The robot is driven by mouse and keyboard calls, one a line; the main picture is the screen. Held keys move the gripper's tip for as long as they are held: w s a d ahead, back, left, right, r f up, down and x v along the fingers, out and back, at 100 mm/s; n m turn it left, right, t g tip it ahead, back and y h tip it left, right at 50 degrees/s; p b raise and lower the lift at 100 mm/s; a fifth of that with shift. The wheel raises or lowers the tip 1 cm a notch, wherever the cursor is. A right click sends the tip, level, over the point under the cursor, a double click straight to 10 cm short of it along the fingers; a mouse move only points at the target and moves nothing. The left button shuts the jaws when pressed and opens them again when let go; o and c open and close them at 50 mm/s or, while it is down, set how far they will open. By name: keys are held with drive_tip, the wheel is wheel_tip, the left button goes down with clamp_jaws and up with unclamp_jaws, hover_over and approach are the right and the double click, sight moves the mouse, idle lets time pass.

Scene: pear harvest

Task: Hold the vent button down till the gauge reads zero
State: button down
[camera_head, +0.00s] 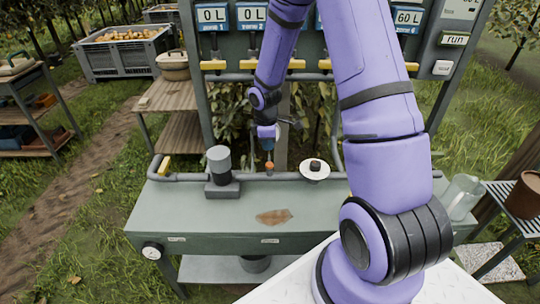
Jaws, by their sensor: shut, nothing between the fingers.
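My gripper (268,148) points down over the back of the green workbench, its fingers shut with nothing between them. A small orange knob (269,166), perhaps the vent button, stands just below the fingertips by the grey pipe. I cannot tell whether the fingers touch it.
A brown leaf (274,216) lies on the bench (200,217). A glass jug (460,194) stands at right. Litre displays (212,15) hang above.

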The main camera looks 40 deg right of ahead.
drive_tip(key=shift+a+r, duration=0.1)
drive_tip(key=shift+r, duration=2.15)
drive_tip(key=s+a+r+m+t, duration=0.1)
drive_tip(key=s+a+r+m, duration=0.15)
drive_tip(key=r, duration=0.45)
drive_tip(key=s+a+r+m+t+h, duration=0.1)
drive_tip(key=s+r, duration=0.3)
drive_tip(key=r, duration=0.3)
drive_tip(key=s+a+r+m, duration=0.2)
drive_tip(key=s+r, duration=0.1)
drive_tip(key=r, duration=0.4)
drive_tip(key=s+a+r+m+t, duration=0.1)
drive_tip(key=s+r+m, duration=0.1)
drive_tip(key=s, duration=0.4)
drive_tip(key=s+a+r+m+t+y, duration=0.1)
drive_tip(key=s+a+r, duration=0.1)
drive_tip(key=s+r, duration=0.2)
drive_tip(key=s+a+r+m+t, duration=0.1)
drive_tip(key=s+r+m, duration=0.1)
drive_tip(key=s, duration=0.5)
drive_tip(key=shift+s+a+r+m+y, duration=0.3)
drive_tip(key=shift+s+r+m, duration=0.1)
drive_tip(key=shift+r, duration=0.3)
